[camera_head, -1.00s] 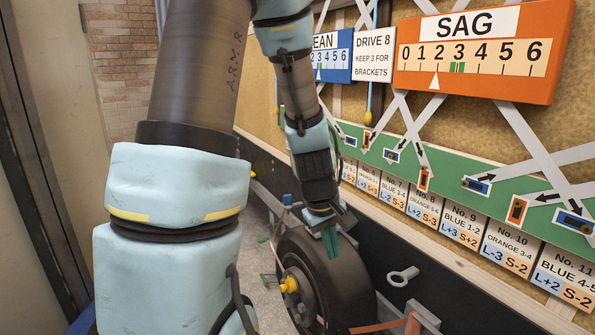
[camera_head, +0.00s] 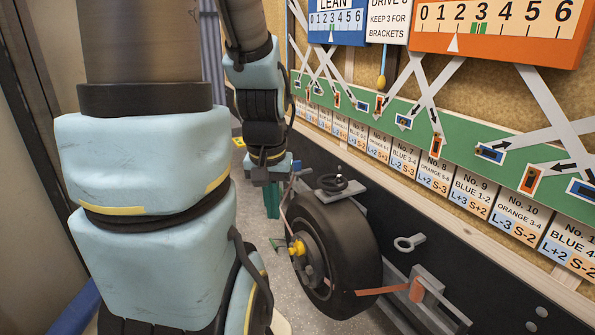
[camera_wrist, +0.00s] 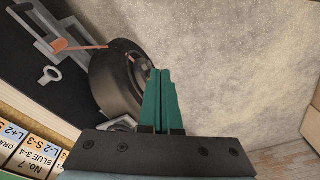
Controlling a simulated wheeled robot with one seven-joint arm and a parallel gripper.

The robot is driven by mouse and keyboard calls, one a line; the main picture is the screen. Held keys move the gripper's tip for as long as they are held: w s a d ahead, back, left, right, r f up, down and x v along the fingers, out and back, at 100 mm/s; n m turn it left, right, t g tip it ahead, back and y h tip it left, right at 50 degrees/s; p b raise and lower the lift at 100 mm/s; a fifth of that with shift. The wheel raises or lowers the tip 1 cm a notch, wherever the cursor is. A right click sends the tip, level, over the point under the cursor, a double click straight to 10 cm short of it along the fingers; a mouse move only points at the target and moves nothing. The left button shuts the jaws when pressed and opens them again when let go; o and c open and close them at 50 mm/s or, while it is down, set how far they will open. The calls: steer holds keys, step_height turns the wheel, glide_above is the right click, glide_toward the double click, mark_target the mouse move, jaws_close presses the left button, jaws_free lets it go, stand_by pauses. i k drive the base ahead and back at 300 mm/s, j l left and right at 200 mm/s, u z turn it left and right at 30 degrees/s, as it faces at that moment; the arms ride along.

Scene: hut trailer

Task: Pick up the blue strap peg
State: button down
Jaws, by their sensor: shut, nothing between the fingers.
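My gripper (camera_head: 272,214) points down with its green fingers together and empty, just left of the top of the black wheel (camera_head: 352,235). In the wrist view the closed fingers (camera_wrist: 160,75) reach toward the wheel's edge, with pale floor to the right. A small blue piece (camera_head: 297,166) shows just right of my gripper, behind the wheel. It may be the blue strap peg, but it is too small to tell. The wrist view shows no blue peg. An orange peg (camera_head: 416,290) with an orange strap sits in a grey bracket right of the wheel.
The wheel has a yellow hub knob (camera_head: 297,248) and a black handwheel (camera_head: 332,184) above it. A dark trailer side with a grey ring (camera_head: 409,243) runs along the right, under the green board (camera_head: 455,142). Bare floor (camera_head: 257,222) lies left of the wheel.

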mark_target(296, 164)
steer(key=i+j+u, duration=0.3)
steer(key=i, duration=0.45)
steer(key=i+u, duration=0.3)
steer(key=i, duration=0.4)
